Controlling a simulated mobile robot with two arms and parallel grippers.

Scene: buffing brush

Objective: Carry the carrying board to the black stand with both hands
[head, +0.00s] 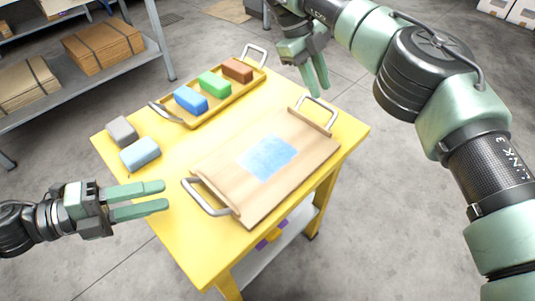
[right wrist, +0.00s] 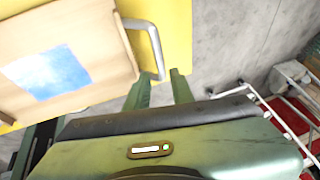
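The wooden carrying board (head: 225,160) lies on the yellow table (head: 160,175), with a blue patch (head: 268,157) on it and a metal handle at each end. My left gripper (head: 166,197) is open and empty, just left of the near-left handle (head: 205,199), apart from it. My right gripper (head: 321,86) is above and beyond the far-right handle (head: 314,110); its fingers are apart and empty. I see no black stand.
A yellow tray (head: 236,96) with blue, green and brown blocks lies at the table's back. A grey block (head: 121,131) and a light blue block (head: 140,154) are at its left. A shelf (head: 100,92) with cardboard stands back left. Bare floor lies around the table.

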